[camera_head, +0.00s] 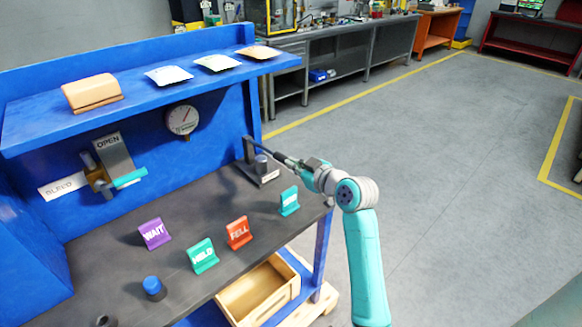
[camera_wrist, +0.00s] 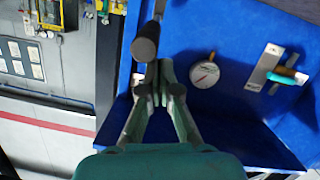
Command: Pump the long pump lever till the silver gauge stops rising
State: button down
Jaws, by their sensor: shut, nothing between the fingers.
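The long pump lever (camera_wrist: 146,42), a grey rod with a dark rounded grip, shows in the wrist view just beyond my fingertips. In the head view the pump's black base (camera_head: 262,178) stands at the bench's right end, with my gripper (camera_head: 284,159) close to its right. In the wrist view my gripper (camera_wrist: 159,82) is shut and empty, its tips close to the grip; I cannot tell whether they touch. The silver gauge (camera_head: 182,119) has a white face and a red needle on the blue back panel. It also shows in the wrist view (camera_wrist: 204,72).
A bleed valve with a teal handle (camera_head: 130,178) is left of the gauge, beside an OPEN plate (camera_head: 114,153). Teal, red and purple signs (camera_head: 239,233) stand on the dark bench top. A blue shelf (camera_head: 40,118) overhangs it. The floor to the right is clear.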

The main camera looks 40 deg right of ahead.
jog(key=v, duration=0.7)
jog(key=shift+s, duration=0.2)
jog(key=shift+f, duration=0.25)
dwell(0.4)
jog(key=s+a+f+m+h, duration=0.2)
jog(key=s+a+f+m, duration=0.2)
jog(key=s+a+f, duration=1.3)
jog(key=s+a+y, duration=0.1)
jog(key=s+a, duration=0.1)
jog(key=s, duration=0.5)
jog(key=s+a+r, duration=0.1)
jog(key=s+a, duration=0.2)
jog(key=s, duration=0.5)
jog(key=s+a+r+n+y, duration=0.1)
jog(key=s+a, duration=0.1)
jog(key=s, duration=0.6)
jog(key=shift+a+r+y, duration=0.25)
jog(key=shift+y, duration=0.05)
